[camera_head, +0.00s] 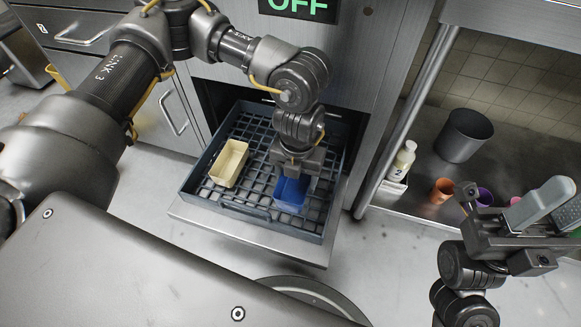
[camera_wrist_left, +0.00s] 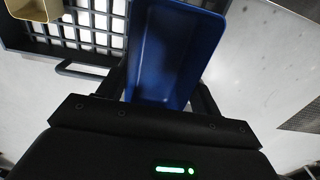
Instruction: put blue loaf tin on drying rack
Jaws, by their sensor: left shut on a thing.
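The blue loaf tin (camera_head: 290,194) is over the front right part of a dark grid-bottomed rack (camera_head: 228,205). My left gripper (camera_head: 296,174) is shut on the tin from above. In the left wrist view the blue tin (camera_wrist_left: 170,50) sits between the fingers, its open inside showing. I cannot tell whether its base touches the grid. The rack also shows in the left wrist view (camera_wrist_left: 85,66). I cannot tell whether this rack is the drying rack; no other rack shows clearly. My right gripper (camera_head: 553,207) is at the far right, empty, its fingers apart.
A cream tin (camera_head: 229,163) stands in the rack's left part. The rack rests on a pulled-out shelf below an "OFF" display (camera_head: 298,8). At right, a counter holds a dark pot (camera_head: 465,135), a white bottle (camera_head: 403,160) and an orange cup (camera_head: 442,191); a metal post (camera_head: 400,130) stands between.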

